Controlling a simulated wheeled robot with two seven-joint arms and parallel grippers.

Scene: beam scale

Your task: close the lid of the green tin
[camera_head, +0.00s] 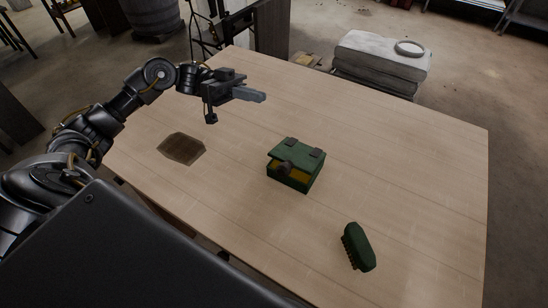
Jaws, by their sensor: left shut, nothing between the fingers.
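The green tin (311,179) stands near the middle of the wooden table. Its green lid (297,151) lies over the top, with two dark hinges on the far right side. A yellow strip shows below the lid's near edge, and a dark clasp sits there; the lid looks a little raised, but how far is hard to tell. My left gripper (262,97) is shut and empty, above the table behind and to the left of the tin, apart from it. My right gripper is not in view.
A green brush (358,247) with dark bristles lies on the table (420,150) at the near right. The table between the tin and the right edge is clear.

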